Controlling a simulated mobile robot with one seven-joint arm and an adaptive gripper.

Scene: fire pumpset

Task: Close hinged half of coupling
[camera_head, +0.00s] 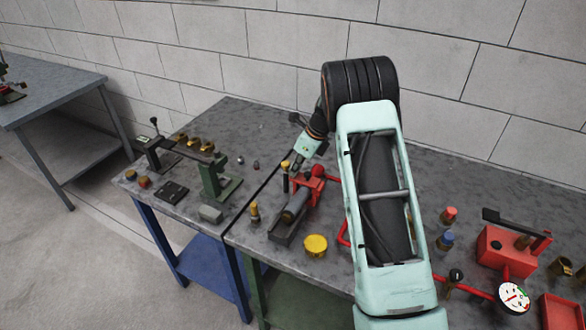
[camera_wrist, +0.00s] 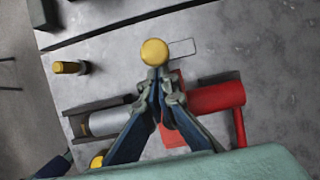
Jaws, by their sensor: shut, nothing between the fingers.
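The coupling assembly (camera_head: 308,186) on the bench has a red block and stands between a grey cylinder (camera_head: 296,206) and a red pipe end (camera_head: 318,171). In the wrist view the grey cylinder (camera_wrist: 108,122) lies to the left and the red cylinder (camera_wrist: 216,98) to the right. A yellow round knob (camera_wrist: 154,52) shows just beyond my fingertips; the knob (camera_head: 285,164) tops a dark upright post in the head view. My gripper (camera_wrist: 157,80) is shut and empty above the assembly, its fingers covering the middle of it. I cannot tell whether it touches the knob.
A yellow cap (camera_head: 316,244) sits in front. A brass fitting (camera_head: 254,212) stands left of the grey cylinder. A red pump box (camera_head: 500,250) and a gauge (camera_head: 514,297) stand at right. A green vise-like stand (camera_head: 215,180) is on the left bench. A wall lies behind.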

